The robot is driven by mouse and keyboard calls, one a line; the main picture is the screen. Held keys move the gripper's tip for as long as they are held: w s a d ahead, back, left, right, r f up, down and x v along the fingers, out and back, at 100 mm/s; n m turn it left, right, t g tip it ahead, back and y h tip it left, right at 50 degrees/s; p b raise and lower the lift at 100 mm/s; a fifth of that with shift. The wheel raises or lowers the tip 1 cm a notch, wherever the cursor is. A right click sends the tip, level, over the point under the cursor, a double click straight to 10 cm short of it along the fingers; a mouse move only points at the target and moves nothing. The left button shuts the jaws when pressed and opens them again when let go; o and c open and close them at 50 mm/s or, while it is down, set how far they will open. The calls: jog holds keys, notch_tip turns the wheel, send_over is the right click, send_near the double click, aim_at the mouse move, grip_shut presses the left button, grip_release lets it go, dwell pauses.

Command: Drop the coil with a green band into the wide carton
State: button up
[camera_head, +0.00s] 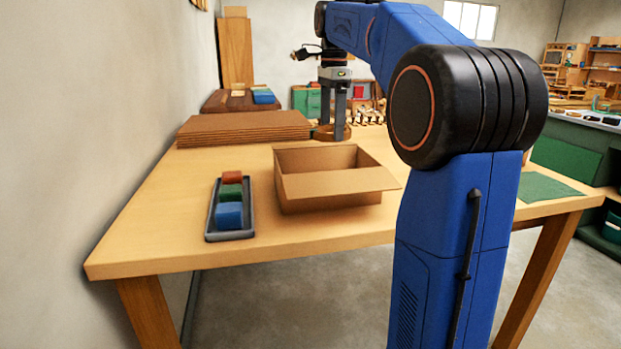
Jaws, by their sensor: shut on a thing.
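My gripper (334,123) points down beyond the far edge of the carton, near the back of the table. It is shut on a brown, ring-shaped coil (325,134), which sits low between the fingers, at or just above the table top. I cannot make out a green band on the coil at this size. The wide carton (330,195) is an open brown cardboard box in the middle of the table, with a flap folded out toward me. The near part of its floor is hidden by its front wall and flap.
A dark tray (232,236) with red, green and blue blocks stands left of the carton. A stack of flat cardboard (243,128) lies behind it. Small items (370,117) stand at the back right. A green mat (545,187) lies at the right. The table's front left is clear.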

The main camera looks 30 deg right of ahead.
jog(key=shift+f, duration=2.9)
jog(key=o, duration=1)
